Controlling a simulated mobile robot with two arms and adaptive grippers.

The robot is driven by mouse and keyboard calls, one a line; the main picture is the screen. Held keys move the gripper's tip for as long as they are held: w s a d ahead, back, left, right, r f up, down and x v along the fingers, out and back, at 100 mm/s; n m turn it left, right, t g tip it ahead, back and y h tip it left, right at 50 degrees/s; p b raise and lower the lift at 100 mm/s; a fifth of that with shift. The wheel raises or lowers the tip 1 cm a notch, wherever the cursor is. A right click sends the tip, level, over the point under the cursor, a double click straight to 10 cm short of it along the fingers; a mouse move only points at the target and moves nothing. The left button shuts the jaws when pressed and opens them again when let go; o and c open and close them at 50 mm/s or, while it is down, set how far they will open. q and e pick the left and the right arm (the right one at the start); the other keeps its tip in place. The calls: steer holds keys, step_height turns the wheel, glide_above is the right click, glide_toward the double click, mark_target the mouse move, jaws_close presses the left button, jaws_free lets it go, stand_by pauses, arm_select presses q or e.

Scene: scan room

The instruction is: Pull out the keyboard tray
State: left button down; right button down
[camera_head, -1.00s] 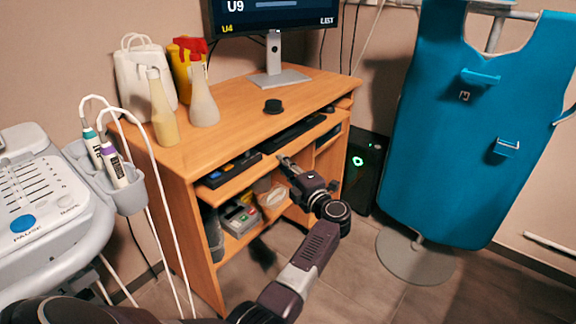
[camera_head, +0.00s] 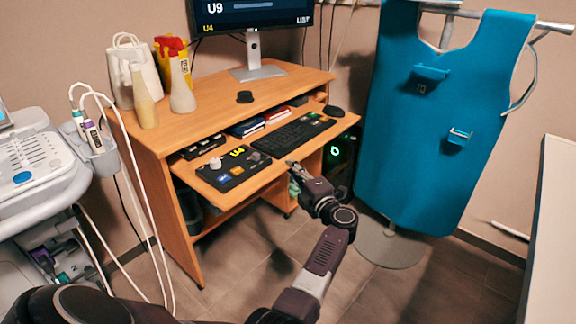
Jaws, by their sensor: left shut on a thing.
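The wooden keyboard tray (camera_head: 265,178) is slid out from under the desk top (camera_head: 205,112), well past its front edge. A black keyboard (camera_head: 293,134), a control panel with knobs and coloured buttons (camera_head: 234,168) and a black mouse (camera_head: 334,111) lie on it. My left gripper (camera_head: 292,165) is at the front edge of the tray, near its middle, shut on that edge. The fingertips are small and partly hidden against the tray. My right gripper is not in view.
A monitor (camera_head: 252,20), a black puck (camera_head: 244,97) and bottles (camera_head: 181,88) stand on the desk. An ultrasound cart (camera_head: 40,165) stands left. A blue apron (camera_head: 425,120) hangs right on a stand. The floor before the desk is clear.

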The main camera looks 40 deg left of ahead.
arm_select(q)
steer(key=shift+d, duration=0.55)
steer(key=shift+f, duration=0.1)
steer(key=c, duration=1.9)
jaws_free()
steer(key=shift+c, duration=0.2)
